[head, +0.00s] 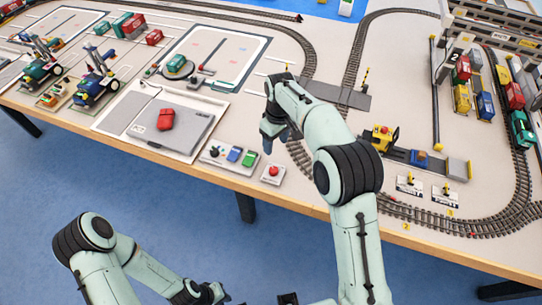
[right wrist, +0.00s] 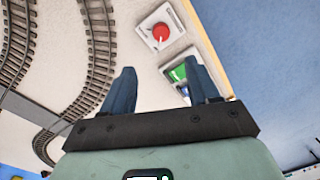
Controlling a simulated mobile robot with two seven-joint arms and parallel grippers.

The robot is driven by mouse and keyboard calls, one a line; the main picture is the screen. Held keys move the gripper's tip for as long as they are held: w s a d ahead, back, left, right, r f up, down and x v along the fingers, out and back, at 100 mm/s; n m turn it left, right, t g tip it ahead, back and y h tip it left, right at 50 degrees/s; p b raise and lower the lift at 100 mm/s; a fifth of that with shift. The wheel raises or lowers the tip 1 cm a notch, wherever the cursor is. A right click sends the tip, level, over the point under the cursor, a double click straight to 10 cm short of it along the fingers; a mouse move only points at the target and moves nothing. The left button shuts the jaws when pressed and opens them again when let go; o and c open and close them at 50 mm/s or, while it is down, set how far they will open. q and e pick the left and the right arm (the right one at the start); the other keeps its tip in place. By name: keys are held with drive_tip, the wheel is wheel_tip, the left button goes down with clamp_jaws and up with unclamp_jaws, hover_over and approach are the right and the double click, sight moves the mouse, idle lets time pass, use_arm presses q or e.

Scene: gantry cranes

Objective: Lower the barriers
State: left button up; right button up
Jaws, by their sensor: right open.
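A small white box with a red button (head: 273,171) sits near the table's front edge; the button also shows in the right wrist view (right wrist: 161,31). Next to it is a panel with green and blue switches (head: 230,157). My right gripper (head: 276,138) is open and empty above the table, just behind these controls. My left gripper (head: 214,293) is low, off the table; its fingers are unclear.
Curved rail tracks (head: 300,155) run right of the controls. A grey pad with a red object (head: 166,119) lies left. A yellow vehicle (head: 380,138) stands on the track at right. The blue floor (head: 150,190) in front is clear.

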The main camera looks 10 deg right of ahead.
sight(274, 169)
drive_tip(key=f, duration=0.8)
drive_tip(key=s+f+b, duration=0.1)
drive_tip(key=f, duration=0.4)
drive_tip(key=shift+a, duration=0.25)
drive_tip(key=c, duration=1)
